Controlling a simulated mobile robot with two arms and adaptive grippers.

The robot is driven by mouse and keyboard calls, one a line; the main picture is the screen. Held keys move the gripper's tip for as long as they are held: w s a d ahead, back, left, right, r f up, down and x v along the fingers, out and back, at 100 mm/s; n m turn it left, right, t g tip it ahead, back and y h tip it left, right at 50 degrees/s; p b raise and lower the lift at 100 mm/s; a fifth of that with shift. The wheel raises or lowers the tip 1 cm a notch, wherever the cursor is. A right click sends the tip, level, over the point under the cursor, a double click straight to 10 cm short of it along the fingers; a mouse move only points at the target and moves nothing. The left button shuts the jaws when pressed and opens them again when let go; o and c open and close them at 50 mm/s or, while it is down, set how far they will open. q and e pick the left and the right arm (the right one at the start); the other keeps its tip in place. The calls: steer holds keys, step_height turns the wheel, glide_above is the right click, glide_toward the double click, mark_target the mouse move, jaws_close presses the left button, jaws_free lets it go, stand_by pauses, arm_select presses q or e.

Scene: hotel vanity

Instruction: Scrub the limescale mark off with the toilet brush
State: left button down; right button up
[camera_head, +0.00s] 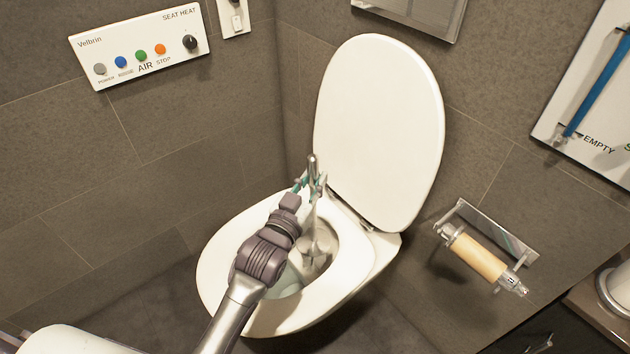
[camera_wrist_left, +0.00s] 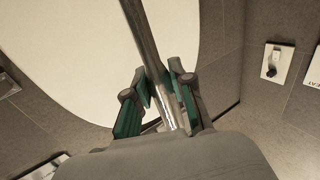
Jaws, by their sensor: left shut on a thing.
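My left gripper (camera_head: 311,185) is shut on the metal handle of the toilet brush (camera_head: 312,163), above the toilet bowl. The handle stands roughly upright, and its top end sticks up past the fingers. In the left wrist view the handle (camera_wrist_left: 146,45) runs between the green-padded fingers (camera_wrist_left: 160,98). I cannot clearly tell the limescale mark in the bowl. My left arm covers part of the bowl and seat. My right gripper is not in view.
The toilet lid (camera_head: 380,130) stands raised behind the bowl. A control panel (camera_head: 140,47) is on the left wall. A paper holder with a brown roll (camera_head: 478,257) is on the right wall. A counter edge (camera_head: 600,310) is at the lower right.

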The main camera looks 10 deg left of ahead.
arm_select(q)
steer(key=w+a, duration=0.1)
steer(key=a, duration=0.1)
steer(key=w+a+p, duration=0.1)
steer(key=w+a, duration=0.1)
steer(key=shift+w+a+f, duration=0.15)
steer(key=shift+w+a, duration=0.1)
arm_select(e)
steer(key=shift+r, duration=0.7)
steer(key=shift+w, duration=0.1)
arm_select(q)
steer(key=shift+r+p, duration=2.5)
steer(key=shift+p, duration=0.35)
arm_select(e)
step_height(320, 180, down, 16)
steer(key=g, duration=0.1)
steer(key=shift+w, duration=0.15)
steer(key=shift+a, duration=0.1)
